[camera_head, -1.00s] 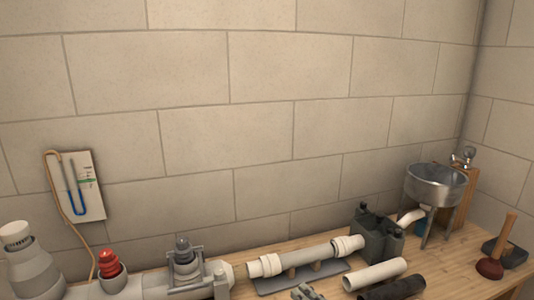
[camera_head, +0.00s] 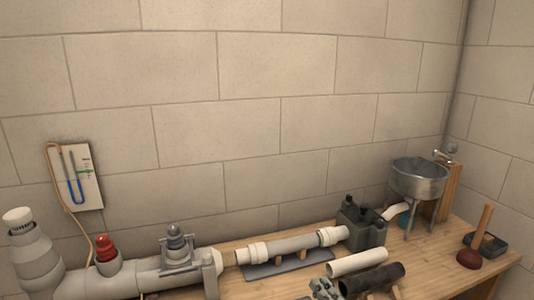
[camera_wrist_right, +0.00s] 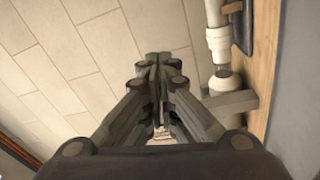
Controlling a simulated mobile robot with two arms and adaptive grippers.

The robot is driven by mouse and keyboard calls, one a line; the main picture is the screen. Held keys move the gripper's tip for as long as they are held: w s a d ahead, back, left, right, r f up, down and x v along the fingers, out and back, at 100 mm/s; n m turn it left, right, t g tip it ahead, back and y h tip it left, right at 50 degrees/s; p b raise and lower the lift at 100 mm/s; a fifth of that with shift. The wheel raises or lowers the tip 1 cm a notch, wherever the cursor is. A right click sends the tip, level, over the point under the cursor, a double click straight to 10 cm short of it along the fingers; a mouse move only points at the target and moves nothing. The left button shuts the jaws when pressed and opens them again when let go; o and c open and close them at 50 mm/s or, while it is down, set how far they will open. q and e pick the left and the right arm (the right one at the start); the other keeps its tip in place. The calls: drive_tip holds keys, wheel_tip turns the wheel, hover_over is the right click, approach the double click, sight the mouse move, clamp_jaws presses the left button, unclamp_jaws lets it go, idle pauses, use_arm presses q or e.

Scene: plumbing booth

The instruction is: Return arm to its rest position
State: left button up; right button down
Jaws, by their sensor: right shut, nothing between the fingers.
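My right gripper (camera_head: 324,289) shows small at the bottom edge of the head view, in front of the workbench (camera_head: 228,258). Only its top part is in the picture there. In the right wrist view the gripper (camera_wrist_right: 158,62) fills the middle, its two fingers together and empty. A white pipe (camera_wrist_right: 218,42) and a grey part stand to the right of the fingers in that view, apart from them as far as I can tell. My left gripper is out of view.
On the bench are a white pipe on a dark stand (camera_head: 290,266), a grey canister (camera_head: 362,224), two loose pipes, a metal funnel-like basin (camera_head: 419,180) and a plunger (camera_head: 475,257). At left stands grey piping with a red cap (camera_head: 106,249). A gauge board (camera_head: 76,178) hangs on the wall.

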drive_tip(key=s+d+f+m+g+h, duration=0.4)
drive_tip(key=s+d+f+m+h, duration=0.2)
drive_tip(key=s+d+m+h, duration=0.65)
drive_tip(key=s+a+f+m+g+y, duration=0.2)
drive_tip(key=s+f+g, duration=0.1)
drive_tip(key=s, duration=0.4)
drive_tip(key=s+a+f+m+g+y, duration=0.1)
drive_tip(key=s+a+f+g+y, duration=0.2)
drive_tip(key=s, duration=0.5)
drive_tip(key=s+a+f+m+g+y, duration=0.1)
drive_tip(key=s+f+m+g, duration=0.2)
drive_tip(key=s, duration=0.4)
wheel_tip(320, 180, down, 30)
drive_tip(key=s+f+n+g+b, duration=0.1)
drive_tip(key=s+g+b, duration=0.1)
drive_tip(key=s+b, duration=0.15)
use_arm(q)
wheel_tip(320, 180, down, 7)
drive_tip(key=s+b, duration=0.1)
drive_tip(key=b, duration=0.2)
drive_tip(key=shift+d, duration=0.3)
use_arm(e)
drive_tip(key=s+d+f+g, duration=0.1)
drive_tip(key=s+d+f, duration=0.2)
drive_tip(key=s+f, duration=1.2)
drive_tip(key=shift+s+f+g+h, duration=0.25)
drive_tip(key=shift+f+g+h, duration=0.1)
drive_tip(key=shift+f, duration=0.55)
